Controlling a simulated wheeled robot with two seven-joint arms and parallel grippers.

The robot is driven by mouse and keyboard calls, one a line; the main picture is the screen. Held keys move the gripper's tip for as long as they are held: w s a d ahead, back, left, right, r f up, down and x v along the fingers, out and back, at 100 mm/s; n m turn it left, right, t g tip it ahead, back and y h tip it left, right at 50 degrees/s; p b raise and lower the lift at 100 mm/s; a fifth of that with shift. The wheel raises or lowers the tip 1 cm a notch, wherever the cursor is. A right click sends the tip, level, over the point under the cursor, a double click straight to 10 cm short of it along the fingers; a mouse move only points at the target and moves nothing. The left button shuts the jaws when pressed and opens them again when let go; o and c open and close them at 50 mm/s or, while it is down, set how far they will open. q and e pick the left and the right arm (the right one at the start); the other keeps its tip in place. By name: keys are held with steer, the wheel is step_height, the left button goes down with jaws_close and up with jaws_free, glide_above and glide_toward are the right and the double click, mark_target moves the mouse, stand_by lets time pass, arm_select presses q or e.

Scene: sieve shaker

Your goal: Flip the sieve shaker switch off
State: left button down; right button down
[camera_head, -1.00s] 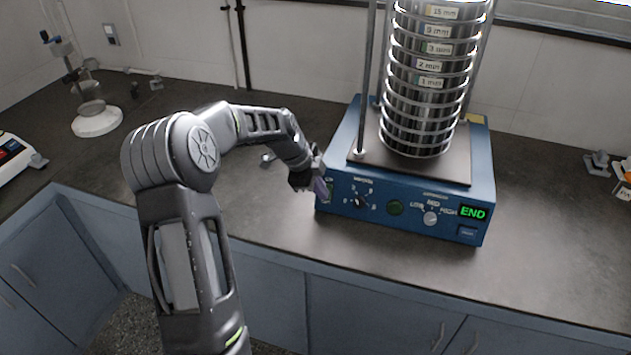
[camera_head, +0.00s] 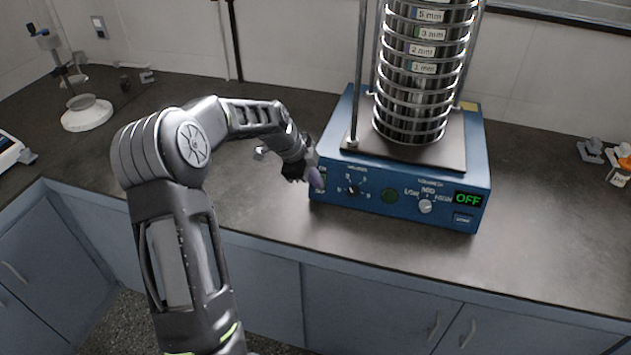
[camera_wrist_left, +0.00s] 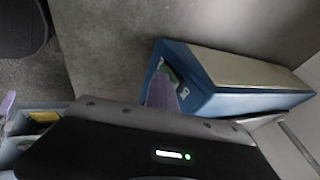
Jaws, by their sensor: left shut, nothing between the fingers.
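The sieve shaker (camera_head: 400,203) is a blue box with a stack of metal sieves on top, standing on the dark bench. Its display (camera_head: 467,199) reads OFF in green. The switch is at the left end of the front panel, mostly hidden behind my left gripper (camera_head: 316,181). That gripper is shut and empty, with its purple tip at or very close to the switch; I cannot tell whether they touch. In the left wrist view, a purple fingertip (camera_wrist_left: 161,92) is in front of the shaker's blue housing (camera_wrist_left: 245,102). My right gripper is not in view.
A glass apparatus with a white base (camera_head: 87,113) stands at the back left. Small items (camera_head: 610,155) lie at the right. The bench front between shaker and edge is clear.

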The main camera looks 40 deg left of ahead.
arm_select(q)
steer(key=shift+r, duration=0.8)
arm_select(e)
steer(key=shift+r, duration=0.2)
